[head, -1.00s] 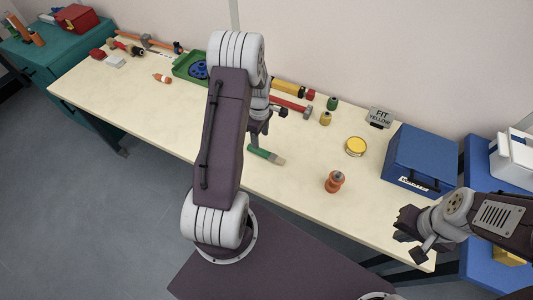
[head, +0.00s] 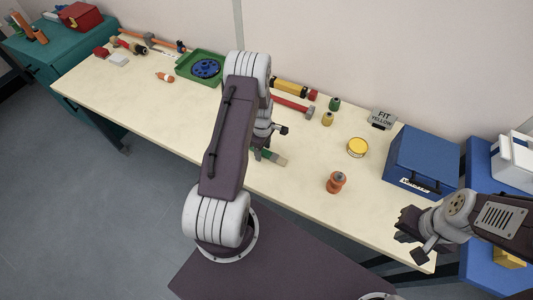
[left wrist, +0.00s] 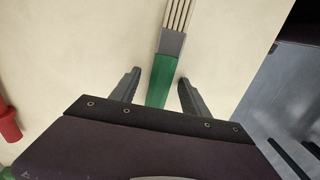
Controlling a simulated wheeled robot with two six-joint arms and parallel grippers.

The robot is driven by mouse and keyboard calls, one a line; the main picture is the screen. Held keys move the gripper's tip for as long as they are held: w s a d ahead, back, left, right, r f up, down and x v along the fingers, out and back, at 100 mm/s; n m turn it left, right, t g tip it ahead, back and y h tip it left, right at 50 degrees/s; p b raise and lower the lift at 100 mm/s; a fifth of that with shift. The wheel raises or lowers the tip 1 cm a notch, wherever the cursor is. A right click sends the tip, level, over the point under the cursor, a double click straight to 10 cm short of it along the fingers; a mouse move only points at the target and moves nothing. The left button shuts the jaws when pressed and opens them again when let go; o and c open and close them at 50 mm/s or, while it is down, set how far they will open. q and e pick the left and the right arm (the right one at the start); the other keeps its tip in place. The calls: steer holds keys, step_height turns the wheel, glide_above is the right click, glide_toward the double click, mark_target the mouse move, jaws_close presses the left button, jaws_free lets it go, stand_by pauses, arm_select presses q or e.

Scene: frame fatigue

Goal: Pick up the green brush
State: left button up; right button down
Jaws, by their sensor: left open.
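The green brush (head: 273,157) lies on the cream bench top, partly hidden in the head view by my left arm. In the left wrist view its green handle (left wrist: 161,82) and grey ferrule point away from me, with pale bristles at the top edge. My left gripper (left wrist: 158,88) is open, with one finger on each side of the green handle and a gap on both sides. I cannot tell how far above the bench the fingertips are. My right gripper (head: 408,238) hangs near the bench's front right edge, away from the brush; its fingers look apart and empty.
An orange-brown bottle (head: 336,182), a yellow tin (head: 357,148) and a blue box (head: 421,162) stand right of the brush. A red-handled hammer (head: 290,107) and a green tray (head: 183,68) lie behind. The bench (head: 160,115) is largely clear to the left.

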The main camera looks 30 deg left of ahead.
mark_target(263, 150)
arm_select(q)
jaws_close()
steer(key=shift+r, duration=0.1)
steer(key=shift+r, duration=0.6)
step_height(263, 150, up, 3)
steer(key=shift+r, duration=0.1)
steer(key=w+d+r+b, duration=0.1)
steer(key=w+d+r, duration=0.5)
steer(key=d, duration=0.4)
steer(key=shift+r, duration=0.25)
